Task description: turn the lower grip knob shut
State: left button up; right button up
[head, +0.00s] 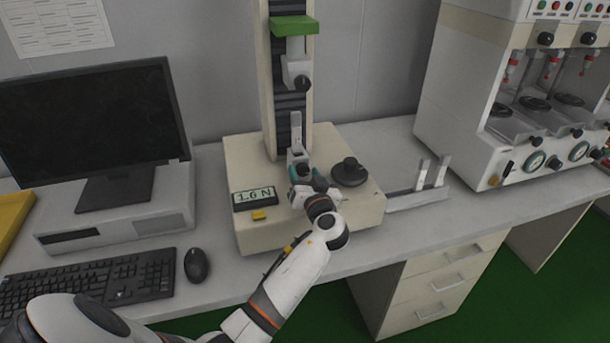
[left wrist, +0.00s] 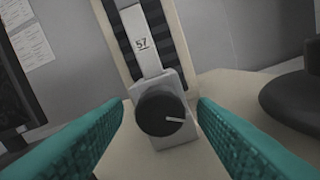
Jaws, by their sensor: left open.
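The lower grip knob (left wrist: 163,113) is a round black knob with a white line pointing right in the left wrist view. It sits on the front of the grey lower grip (left wrist: 153,82), below a light strip marked 57. My left gripper (left wrist: 160,125) is open, with one teal finger at each side of the knob and visible gaps between them. In the head view my left gripper (head: 303,172) is at the lower grip (head: 297,150) and hides the knob. My right gripper is not in view.
The upper grip (head: 297,72) with its own black knob hangs above on the column. A display (head: 254,198) reading 1.6 N and a black round part (head: 349,172) flank my left gripper on the tester base. A monitor (head: 90,115), keyboard (head: 95,277) and mouse (head: 197,265) stand left.

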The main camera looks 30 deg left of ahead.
pick_arm(q)
jog(key=b+v, duration=0.2)
jog(key=v, duration=1)
